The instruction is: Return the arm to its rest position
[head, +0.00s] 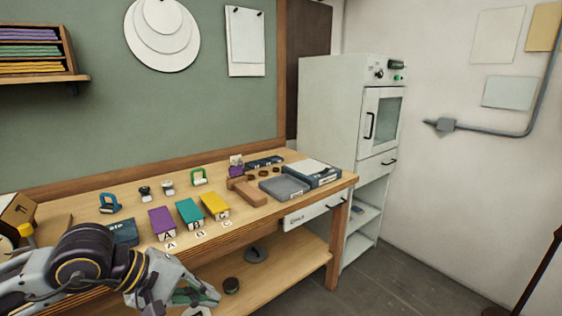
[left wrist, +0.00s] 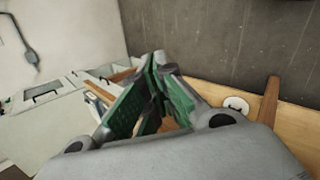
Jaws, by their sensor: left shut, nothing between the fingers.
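My left gripper (head: 205,297) is at the lower left of the head view, in front of the workbench's front edge. Its arm comes in from the left. In the left wrist view the green-padded fingers (left wrist: 155,95) come together at their tips, with nothing between them. The gripper is apart from the blocks on the bench. My right gripper is in neither view.
The wooden workbench (head: 88,193) holds purple, teal and yellow blocks (head: 189,213) labelled A, B and C, and a grey tray (head: 284,188). A white cabinet (head: 330,113) stands beyond its right end. The floor at front right (head: 400,285) is mostly clear.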

